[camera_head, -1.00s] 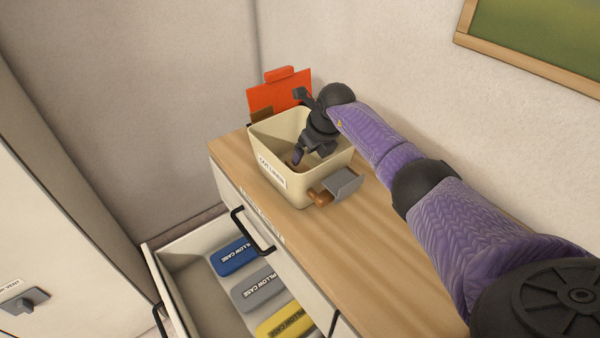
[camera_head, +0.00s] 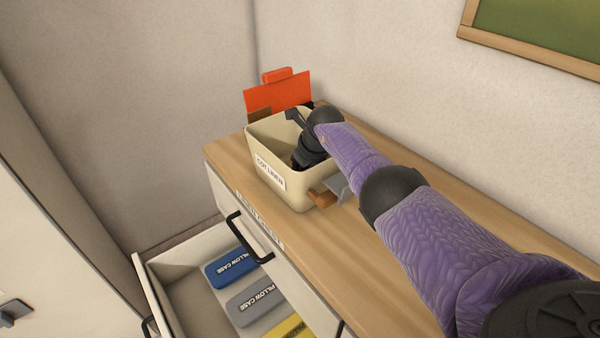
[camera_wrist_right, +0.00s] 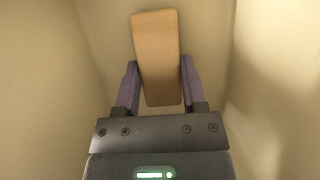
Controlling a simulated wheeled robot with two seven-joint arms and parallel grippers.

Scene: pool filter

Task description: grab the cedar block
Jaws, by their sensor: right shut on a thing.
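The cedar block (camera_wrist_right: 157,58) is a light brown wooden bar, seen in the right wrist view between the two purple fingers of my right gripper (camera_wrist_right: 160,85). The fingers are shut on its sides. In the head view my right arm reaches down into the cream bin (camera_head: 281,180) labelled "COT LINEN", and the bin wall hides the fingertips and the block. The bin's plain inner walls surround the gripper in the wrist view. My left gripper is not in view.
The bin stands on a wooden dresser top (camera_head: 360,270). An orange-red board (camera_head: 278,95) stands behind it; a brown piece and a grey piece (camera_head: 338,188) lie at its right. Below, an open drawer (camera_head: 185,300) holds blue, grey and yellow pillow case packs.

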